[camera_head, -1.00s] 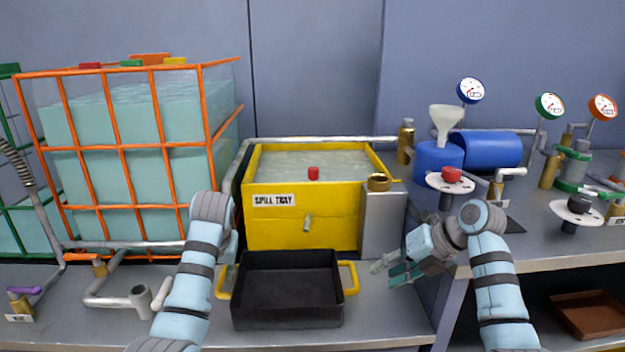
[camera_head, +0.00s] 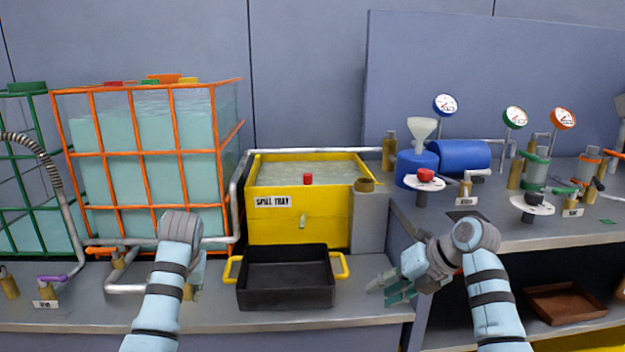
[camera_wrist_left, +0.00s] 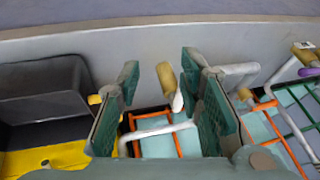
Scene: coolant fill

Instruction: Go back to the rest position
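My left arm (camera_head: 168,285) reaches in over the bench, left of the black tray. Its gripper is mostly hidden behind the arm in the head view. In the left wrist view the left gripper (camera_wrist_left: 158,78) is open, its two teal fingers apart with nothing held between them. A pipe, a brass fitting and orange bars show beyond the fingers. My right gripper (camera_head: 385,290) is at the bench's front right corner, right of the black tray. Its teal fingers are apart and empty.
A black tray (camera_head: 285,300) with yellow handles stands before the yellow spill tray (camera_head: 275,225). An orange-caged tank (camera_head: 150,190) is at left. A blue container with a funnel (camera_head: 422,130) and several gauges stand on the right bench. A brown tray (camera_head: 565,303) sits on the lower shelf.

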